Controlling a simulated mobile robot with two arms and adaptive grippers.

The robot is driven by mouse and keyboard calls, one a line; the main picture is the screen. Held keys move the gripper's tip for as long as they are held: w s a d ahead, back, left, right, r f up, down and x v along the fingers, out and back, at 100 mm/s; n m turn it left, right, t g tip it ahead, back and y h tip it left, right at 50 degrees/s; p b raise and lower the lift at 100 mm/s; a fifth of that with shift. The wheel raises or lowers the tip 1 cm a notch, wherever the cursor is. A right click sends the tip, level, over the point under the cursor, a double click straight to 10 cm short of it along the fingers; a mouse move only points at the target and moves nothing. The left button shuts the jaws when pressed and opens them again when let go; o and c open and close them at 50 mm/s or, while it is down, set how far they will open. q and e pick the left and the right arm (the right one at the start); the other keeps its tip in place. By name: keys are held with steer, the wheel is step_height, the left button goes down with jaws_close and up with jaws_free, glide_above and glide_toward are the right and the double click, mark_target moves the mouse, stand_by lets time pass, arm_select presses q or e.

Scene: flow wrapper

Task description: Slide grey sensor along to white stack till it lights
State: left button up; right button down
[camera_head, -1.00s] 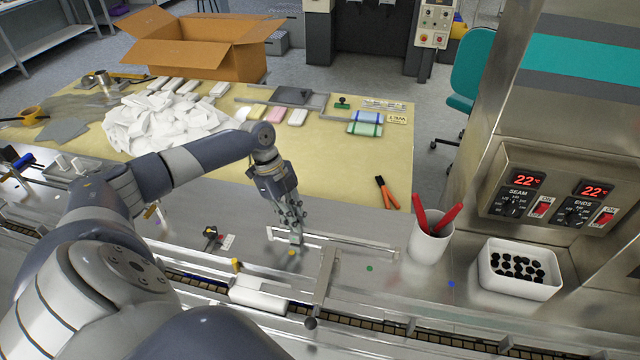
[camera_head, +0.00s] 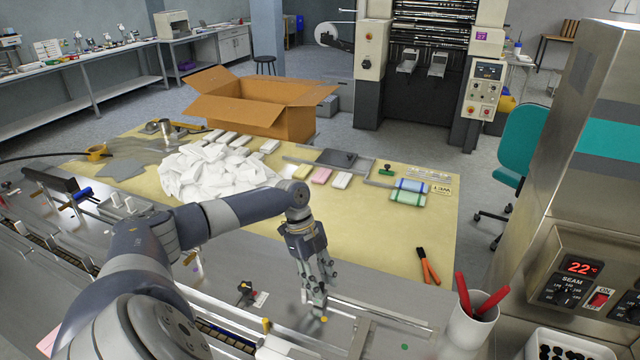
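A small grey block with an orange spot, which looks like the grey sensor (camera_head: 318,309), stands at the left part of a thin metal rail (camera_head: 385,317) on the steel machine top. My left gripper (camera_head: 317,291) points down right at its upper end. The fingers are close together there, but whether they grip it is too small to tell. A white block that may be the white stack (camera_head: 277,346) lies to the sensor's lower left, cut by the bottom edge. I cannot tell whether the orange spot is lit. My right gripper is out of view.
A yellow-topped post (camera_head: 267,323) and a black knob (camera_head: 245,287) are left of the sensor. A white cup with red pens (camera_head: 470,325) stands at right, beside the heater panel (camera_head: 575,285). The tan table (camera_head: 370,235) behind holds a heap of white packets (camera_head: 205,170).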

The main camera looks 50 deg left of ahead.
arm_select(q)
steer(key=v, duration=1.2)
stand_by(0.4)
